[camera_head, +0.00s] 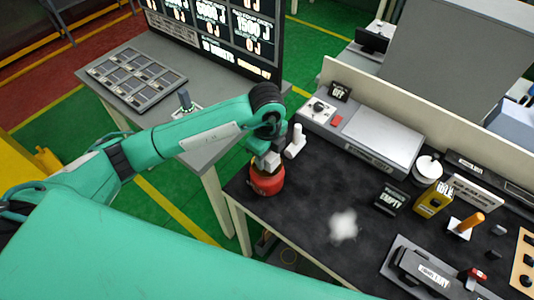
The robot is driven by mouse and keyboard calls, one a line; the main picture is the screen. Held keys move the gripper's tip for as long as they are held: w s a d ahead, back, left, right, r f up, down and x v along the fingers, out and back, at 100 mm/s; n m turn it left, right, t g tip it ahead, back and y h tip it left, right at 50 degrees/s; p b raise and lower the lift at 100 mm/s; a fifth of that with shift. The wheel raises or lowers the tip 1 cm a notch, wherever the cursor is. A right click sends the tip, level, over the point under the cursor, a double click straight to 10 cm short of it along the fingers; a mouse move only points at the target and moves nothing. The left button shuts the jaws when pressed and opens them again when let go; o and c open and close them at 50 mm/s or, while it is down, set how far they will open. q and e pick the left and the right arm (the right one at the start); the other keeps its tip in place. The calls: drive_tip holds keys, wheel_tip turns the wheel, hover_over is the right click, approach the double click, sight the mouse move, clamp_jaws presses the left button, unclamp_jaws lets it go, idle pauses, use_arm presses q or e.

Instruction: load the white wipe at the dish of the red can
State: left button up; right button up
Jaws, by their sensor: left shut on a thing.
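The red can (267,181) stands on the dark bench top near its left front corner. My left gripper (268,163) points down right over the can's top and covers its dish. It is shut on a small pale piece at the can's top, which looks like the white wipe; gripper and wipe are hard to tell apart here. Whether the wipe touches the dish cannot be seen. My right gripper is not in view.
A white upright object (296,141) stands just right of the gripper. A blurry white patch (343,225) lies on the bench. A grey flat device (376,140), a black EMPTY sign (391,199), a yellow can (434,200) and an orange-handled tool (468,223) stand further right.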

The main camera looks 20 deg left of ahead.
use_arm(q)
drive_tip(key=shift+f, duration=0.3)
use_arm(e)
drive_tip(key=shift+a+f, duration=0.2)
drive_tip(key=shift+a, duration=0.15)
use_arm(q)
drive_tip(key=shift+f+b, duration=0.4)
drive_tip(key=shift+b, duration=0.1)
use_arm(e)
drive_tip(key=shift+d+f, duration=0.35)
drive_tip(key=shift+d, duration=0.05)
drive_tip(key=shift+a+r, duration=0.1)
